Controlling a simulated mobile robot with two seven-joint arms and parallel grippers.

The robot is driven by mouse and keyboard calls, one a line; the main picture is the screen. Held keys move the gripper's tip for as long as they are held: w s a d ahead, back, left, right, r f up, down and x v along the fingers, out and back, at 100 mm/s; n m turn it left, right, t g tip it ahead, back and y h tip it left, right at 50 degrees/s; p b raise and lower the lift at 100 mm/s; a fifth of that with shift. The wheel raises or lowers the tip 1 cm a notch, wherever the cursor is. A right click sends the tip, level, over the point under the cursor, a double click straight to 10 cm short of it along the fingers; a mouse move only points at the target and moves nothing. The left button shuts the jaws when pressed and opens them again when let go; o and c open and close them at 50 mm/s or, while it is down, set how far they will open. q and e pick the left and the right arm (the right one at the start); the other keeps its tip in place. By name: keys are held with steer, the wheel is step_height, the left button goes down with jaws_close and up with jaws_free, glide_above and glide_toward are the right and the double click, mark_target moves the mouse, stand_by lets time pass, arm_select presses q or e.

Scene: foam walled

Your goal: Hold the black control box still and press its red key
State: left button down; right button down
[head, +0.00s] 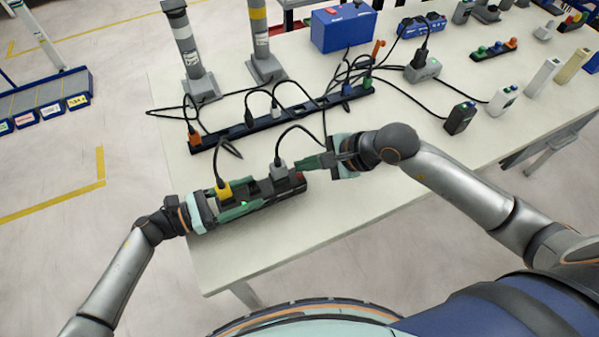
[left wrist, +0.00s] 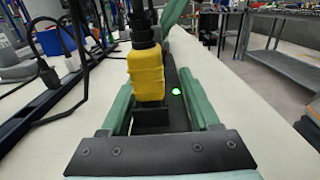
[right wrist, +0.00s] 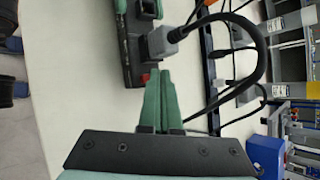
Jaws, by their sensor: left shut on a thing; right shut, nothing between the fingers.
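The black control box (head: 262,204) is a long strip near the table's front left edge. A yellow plug (head: 224,191) and a grey plug (head: 279,171) stand in it. A green light (left wrist: 176,91) glows on its top in the left wrist view. My left gripper (head: 238,208) is shut on the box's left end, one finger along each long side. My right gripper (head: 300,166) is shut and empty, its fingertips at the box's right end beside the grey plug. The red key (right wrist: 146,78) shows partly beside those fingertips in the right wrist view; whether they touch is unclear.
A longer dark socket strip (head: 262,124) with several cables lies behind the box. Cables loop over the box from its plugs. Two grey posts and a blue case (head: 343,27) stand at the back. The table (head: 330,225) is clear in front.

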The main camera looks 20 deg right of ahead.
steer(key=shift+f, duration=0.1)
steer(key=shift+f, duration=0.35)
steer(key=shift+f, duration=0.5)
stand_by(1.0)
steer(key=shift+r, duration=0.9)
steer(key=shift+r, duration=2.55)
